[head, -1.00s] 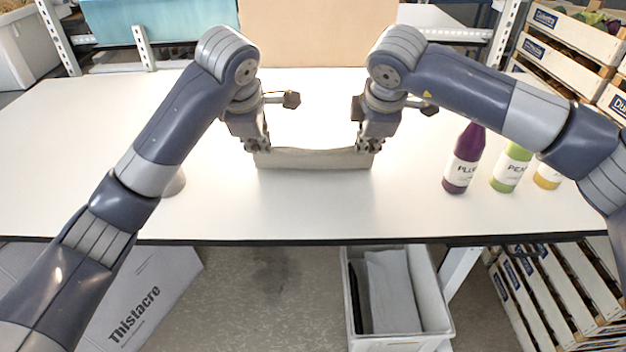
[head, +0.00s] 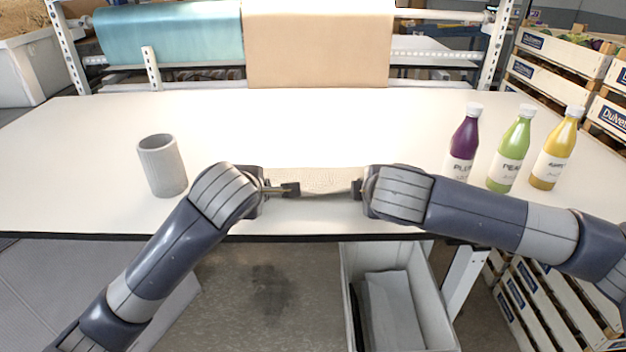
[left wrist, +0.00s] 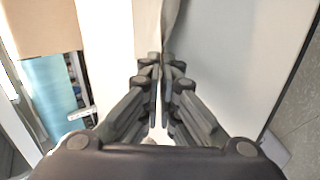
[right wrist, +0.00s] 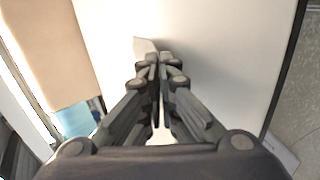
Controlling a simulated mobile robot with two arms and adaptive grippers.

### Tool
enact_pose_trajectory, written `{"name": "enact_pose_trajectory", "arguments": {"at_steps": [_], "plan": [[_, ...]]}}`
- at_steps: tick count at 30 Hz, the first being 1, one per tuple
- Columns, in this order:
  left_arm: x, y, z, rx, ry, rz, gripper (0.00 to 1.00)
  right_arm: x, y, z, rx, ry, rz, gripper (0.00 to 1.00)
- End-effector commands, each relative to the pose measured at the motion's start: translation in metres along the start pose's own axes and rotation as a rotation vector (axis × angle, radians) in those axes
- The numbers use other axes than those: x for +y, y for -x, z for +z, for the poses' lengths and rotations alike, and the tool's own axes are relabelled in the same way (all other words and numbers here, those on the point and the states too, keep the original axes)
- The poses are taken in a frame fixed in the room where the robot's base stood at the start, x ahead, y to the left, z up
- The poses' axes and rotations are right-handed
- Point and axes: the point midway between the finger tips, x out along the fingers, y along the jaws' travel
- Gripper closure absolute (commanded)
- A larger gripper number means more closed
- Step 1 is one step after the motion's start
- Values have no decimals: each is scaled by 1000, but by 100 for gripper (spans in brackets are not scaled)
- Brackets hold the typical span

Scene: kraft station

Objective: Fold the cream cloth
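The cream cloth (head: 312,181) stretches between my two grippers near the front of the white table in the head view. Its middle shows, and its ends are hidden behind my wrists. In the left wrist view, my left gripper (left wrist: 161,72) is shut on the cloth (left wrist: 171,22), which runs away from the fingertips as a narrow fold. In the right wrist view, my right gripper (right wrist: 161,66) is shut on the cloth, and a small pale corner (right wrist: 145,46) shows beside the fingertips. The cloth's lower part and its contact with the table are hard to tell.
A grey cup (head: 162,167) stands left of my left arm. Purple (head: 464,142), green (head: 511,150) and yellow (head: 557,148) bottles stand at the right. The table (head: 200,115) is clear behind the cloth. A grey bin (head: 402,290) sits on the floor below the front edge.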

Motion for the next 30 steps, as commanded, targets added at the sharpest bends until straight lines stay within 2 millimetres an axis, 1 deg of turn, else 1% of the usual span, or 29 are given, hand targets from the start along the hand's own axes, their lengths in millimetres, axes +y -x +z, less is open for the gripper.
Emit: {"name": "enact_pose_trajectory", "arguments": {"at_steps": [4, 5, 6, 8, 9, 10, 21, 23, 27, 30], "plan": [[0, 0, 0, 0, 0, 0, 100, 0, 0, 0, 0, 0, -1, 100], [0, 0, 0, 0, 0, 0, 96, 0, 0, 0, 0, 0, -1, 96], [0, 0, 0, 0, 0, -1, 87, 0, 0, 0, 0, 0, -1, 87], [0, 0, 0, 0, 0, -1, 73, 0, 0, 0, 0, 0, -1, 74], [0, 0, 0, 0, 0, -1, 64, 0, 0, 0, 0, 0, -1, 65], [0, 0, 0, 0, 0, -1, 63, 0, 0, 0, 0, 0, -1, 63], [2, 2, 0, 0, 0, -1, 63, 1, 2, 0, 1, 0, -2, 63], [5, 7, 0, -1, 1, 0, 63, 4, 7, -1, 1, -1, -2, 63], [17, 26, 0, -3, 3, 2, 63, 17, 26, -2, 3, -2, 0, 63], [23, 41, 0, -2, 2, 2, 63, 22, 41, -2, 4, 1, -1, 63]]}}
